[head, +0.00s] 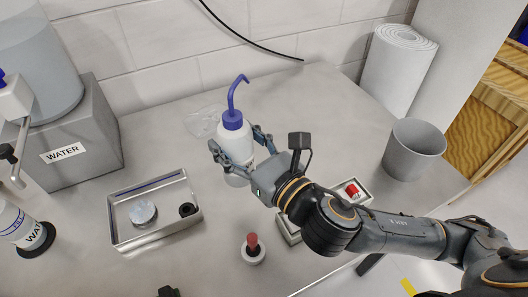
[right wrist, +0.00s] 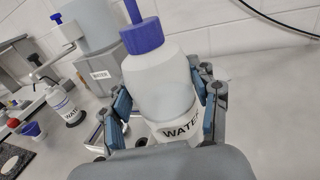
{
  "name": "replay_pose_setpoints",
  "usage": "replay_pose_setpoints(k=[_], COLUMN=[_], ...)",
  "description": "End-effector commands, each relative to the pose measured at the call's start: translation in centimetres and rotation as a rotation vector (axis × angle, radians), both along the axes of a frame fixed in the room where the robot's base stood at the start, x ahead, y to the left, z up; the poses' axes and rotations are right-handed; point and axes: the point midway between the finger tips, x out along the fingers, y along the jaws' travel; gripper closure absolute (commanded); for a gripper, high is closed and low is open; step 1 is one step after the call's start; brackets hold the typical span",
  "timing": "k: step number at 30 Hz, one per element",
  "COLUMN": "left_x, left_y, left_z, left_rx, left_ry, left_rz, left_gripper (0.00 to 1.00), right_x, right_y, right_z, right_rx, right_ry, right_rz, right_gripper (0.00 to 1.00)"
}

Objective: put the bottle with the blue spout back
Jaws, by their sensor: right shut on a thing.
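The white squeeze bottle (head: 234,140) with the blue cap and bent blue spout is upright near the middle of the head view. My right gripper (head: 241,152) is shut around its body, one finger on each side. In the right wrist view the bottle (right wrist: 160,85) fills the space between the fingers, and part of a WATER label shows low on it. The gripper partly hides the bottle's lower part, and I cannot tell whether its base touches the bench. My left gripper is not in view.
A metal tray (head: 160,237) holds a round silver piece and a dark ring. A second WATER bottle (head: 18,222) stands in a black ring at left. A grey WATER block (head: 75,150), clear dish (head: 203,121), red-topped piece (head: 253,248), grey bin (head: 413,150) and paper roll (head: 397,68) surround the bottle.

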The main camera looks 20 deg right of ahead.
Motion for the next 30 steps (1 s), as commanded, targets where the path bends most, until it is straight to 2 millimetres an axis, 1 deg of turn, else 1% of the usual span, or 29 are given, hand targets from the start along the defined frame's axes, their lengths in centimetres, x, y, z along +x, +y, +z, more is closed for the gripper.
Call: replay_pose_setpoints(k=[1, 6, 8, 12, 13, 15, 18, 25, 27, 30], left_x=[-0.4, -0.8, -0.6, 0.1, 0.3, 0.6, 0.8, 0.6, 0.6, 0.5], left_y=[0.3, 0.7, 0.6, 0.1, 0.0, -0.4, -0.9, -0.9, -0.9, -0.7], left_z=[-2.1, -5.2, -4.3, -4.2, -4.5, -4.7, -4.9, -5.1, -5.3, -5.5], left_rx=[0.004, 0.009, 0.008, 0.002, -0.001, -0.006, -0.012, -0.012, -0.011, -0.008], left_ry=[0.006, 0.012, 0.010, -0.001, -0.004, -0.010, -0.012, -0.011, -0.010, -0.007], left_rz=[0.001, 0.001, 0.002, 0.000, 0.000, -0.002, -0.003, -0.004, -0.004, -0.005], left_gripper=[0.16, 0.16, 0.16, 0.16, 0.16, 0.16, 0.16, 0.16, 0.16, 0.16], right_x=[0.7, 2.4, 3.8, 6.8, 7.1, 8.0, 9.1, 10.2, 10.8, 10.6], right_y=[-0.4, -1.4, -2.2, -3.9, -4.0, -4.5, -5.0, -5.6, -6.0, -5.9], right_z=[-1.1, -2.0, -2.0, -3.4, -4.4, -5.8, -7.1, -8.6, -9.4, -11.2], right_rx=[0.000, 0.000, -0.005, -0.004, -0.001, 0.000, 0.002, 0.002, 0.002, 0.005], right_ry=[-0.009, -0.010, -0.001, -0.001, 0.003, 0.002, 0.001, -0.001, 0.001, 0.004], right_rz=[-0.002, -0.002, -0.008, -0.008, -0.006, -0.005, -0.003, -0.001, -0.003, -0.001], right_gripper=[0.51, 0.51, 0.51, 0.51, 0.51, 0.51, 0.51, 0.51, 0.51, 0.51])
